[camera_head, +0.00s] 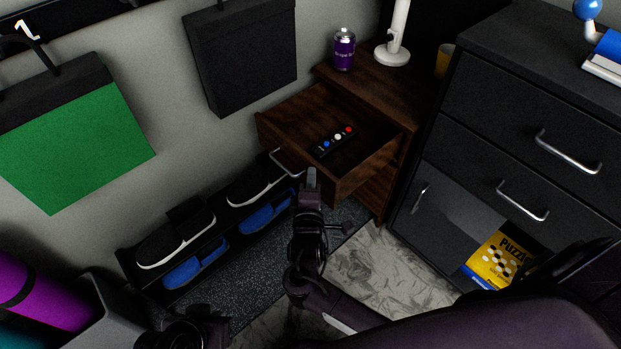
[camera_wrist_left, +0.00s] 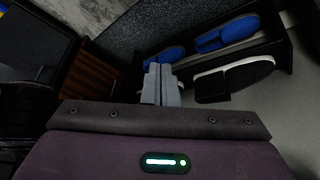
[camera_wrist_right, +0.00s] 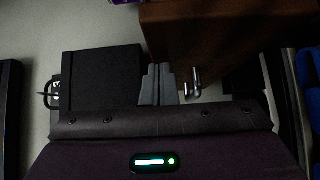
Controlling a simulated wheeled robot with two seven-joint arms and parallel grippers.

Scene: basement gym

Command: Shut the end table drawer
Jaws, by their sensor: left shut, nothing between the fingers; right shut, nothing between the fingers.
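The dark wooden end table (camera_head: 390,88) stands by the wall. Its drawer (camera_head: 365,165) is pulled well out, with a black remote (camera_head: 334,142) with coloured buttons inside. A metal handle (camera_head: 285,164) is on the drawer front. My right gripper (camera_head: 311,176) is shut and empty, just in front of the drawer front by the handle's right end. In the right wrist view the handle (camera_wrist_right: 196,83) appears just right of the closed fingertips; I cannot tell whether they touch. My left gripper (camera_wrist_left: 162,82) is shut and empty, low at the head view's bottom left, mostly dark.
A purple can (camera_head: 344,50) and a white lamp base (camera_head: 392,54) stand on the table top. A shoe rack (camera_head: 150,286) with several shoes is left of the drawer. A black cabinet (camera_head: 480,95) stands close on the right. Some marbled floor (camera_head: 390,265) is clear.

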